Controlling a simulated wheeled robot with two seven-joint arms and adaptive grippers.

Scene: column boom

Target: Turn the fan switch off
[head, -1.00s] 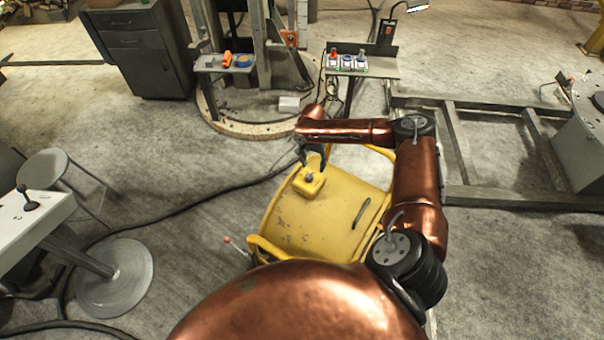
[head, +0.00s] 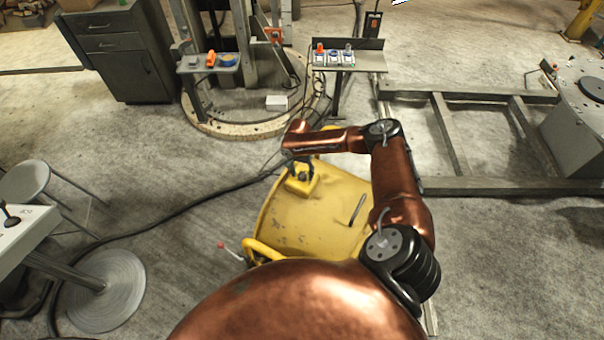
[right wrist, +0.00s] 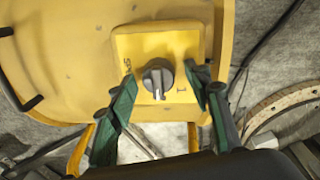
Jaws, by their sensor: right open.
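The fan is a yellow drum-shaped housing (head: 312,218) standing on the floor in front of me. A yellow switch box (head: 301,188) sits on it; the box also shows in the right wrist view (right wrist: 185,45). On the box is a dark grey rotary knob (right wrist: 158,74) with a pale pointer bar that points down in that view. Small dark marks are printed on the box, too small to read surely. My right gripper (head: 300,171) is open, its green-padded fingertips (right wrist: 162,80) on either side of the knob; I cannot tell whether they touch it. My left gripper is not in view.
Black cables (head: 180,208) run over the floor on the left. A grey stool (head: 35,182) and a white-topped control stand (head: 25,225) stand at left. A column with small shelves (head: 345,60) is behind the fan. A metal floor frame (head: 450,140) lies at right.

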